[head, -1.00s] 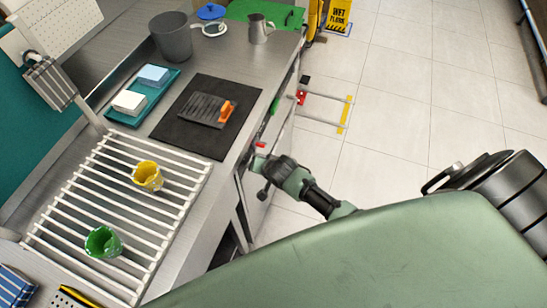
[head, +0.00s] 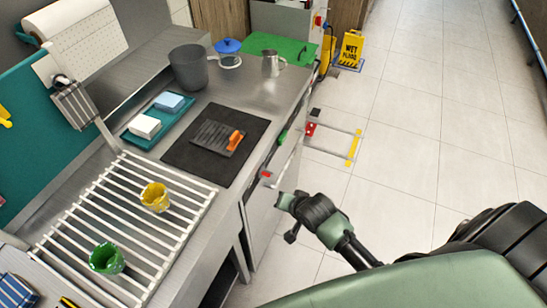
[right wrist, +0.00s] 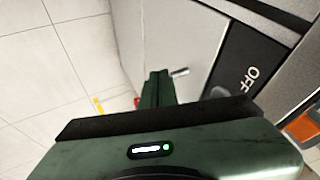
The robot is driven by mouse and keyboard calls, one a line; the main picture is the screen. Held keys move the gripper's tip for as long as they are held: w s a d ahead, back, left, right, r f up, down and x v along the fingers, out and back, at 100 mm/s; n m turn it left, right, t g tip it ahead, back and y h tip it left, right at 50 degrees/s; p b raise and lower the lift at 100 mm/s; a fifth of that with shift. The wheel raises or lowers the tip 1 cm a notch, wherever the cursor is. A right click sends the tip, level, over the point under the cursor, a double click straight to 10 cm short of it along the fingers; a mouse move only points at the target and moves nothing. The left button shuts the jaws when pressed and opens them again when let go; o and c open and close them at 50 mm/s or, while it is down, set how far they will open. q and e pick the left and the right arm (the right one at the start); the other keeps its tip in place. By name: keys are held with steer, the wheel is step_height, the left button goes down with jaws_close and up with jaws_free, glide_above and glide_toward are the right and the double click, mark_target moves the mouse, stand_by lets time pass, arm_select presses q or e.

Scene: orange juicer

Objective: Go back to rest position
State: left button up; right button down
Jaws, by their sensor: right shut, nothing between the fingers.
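My right gripper (head: 283,201) is in front of the counter (head: 226,210), beside its front edge and over the floor side. In the right wrist view its fingers (right wrist: 157,88) are together and hold nothing. A pale front panel and a dark strip marked OFF (right wrist: 252,78) are close by in that view. I cannot tell the exact gap between gripper and counter. My left gripper is not in view.
A yellow cup (head: 154,197) and a green cup (head: 106,259) stand on the white slatted rack (head: 188,216). A black mat (head: 185,160) holds a grater-like tool (head: 218,136). The tiled floor (head: 425,135) at right is clear.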

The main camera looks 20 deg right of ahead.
steer(key=s+d+f+n+g+b, duration=0.1)
steer(key=s+f+n+g, duration=0.15)
steer(key=s+f, duration=0.7)
steer(key=s+f+n+g+b, duration=0.1)
steer(key=s+f+n, duration=0.3)
steer(key=f, duration=1)
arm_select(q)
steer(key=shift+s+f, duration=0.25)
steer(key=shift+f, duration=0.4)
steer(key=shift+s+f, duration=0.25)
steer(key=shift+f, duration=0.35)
arm_select(e)
steer(key=s+f+n+g, duration=0.1)
steer(key=s+f, duration=0.4)
steer(key=s, duration=0.6)
steer(key=s+f+n+g, duration=0.2)
steer(key=s+f, duration=0.4)
steer(key=s, duration=0.6)
steer(key=shift+s+a+n, duration=0.2)
steer(key=shift+s+n, duration=0.05)
steer(key=shift+n, duration=0.5)
